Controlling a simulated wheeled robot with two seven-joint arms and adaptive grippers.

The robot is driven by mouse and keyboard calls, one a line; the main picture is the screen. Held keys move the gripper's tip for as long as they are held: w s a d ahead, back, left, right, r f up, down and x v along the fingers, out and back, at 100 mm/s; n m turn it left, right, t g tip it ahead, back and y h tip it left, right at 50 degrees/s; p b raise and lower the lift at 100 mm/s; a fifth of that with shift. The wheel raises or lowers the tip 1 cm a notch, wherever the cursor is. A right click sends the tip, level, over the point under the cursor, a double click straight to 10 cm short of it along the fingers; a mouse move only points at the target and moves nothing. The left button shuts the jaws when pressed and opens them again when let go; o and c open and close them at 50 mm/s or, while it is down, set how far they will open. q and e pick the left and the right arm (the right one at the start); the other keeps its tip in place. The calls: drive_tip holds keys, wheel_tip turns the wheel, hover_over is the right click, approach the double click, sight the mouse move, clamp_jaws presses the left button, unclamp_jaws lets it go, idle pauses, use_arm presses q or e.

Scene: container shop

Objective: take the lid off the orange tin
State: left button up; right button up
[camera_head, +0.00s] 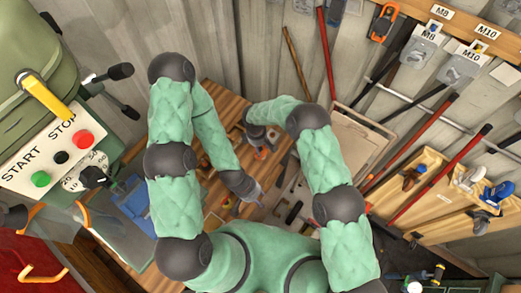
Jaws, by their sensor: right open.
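A small orange object, seemingly the orange tin (260,154), stands on the wooden bench (215,92), mostly hidden under my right gripper. Its lid cannot be made out. My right gripper (262,146) is open and points down right over it; I cannot tell whether the fingers touch it. My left gripper (256,194) is lower in the view, low over the bench and apart from the orange object. Its fingers are too small to tell whether they are open or shut.
Several small dark tools (293,212) lie on the bench right of my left gripper. A framed board (352,140) stands to the right. A green machine with a start-stop panel (62,152) is at the left. Wooden bins (425,200) are at the right.

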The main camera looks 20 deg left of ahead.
drive_tip(key=c, duration=0.8)
drive_tip(key=shift+c, duration=0.2)
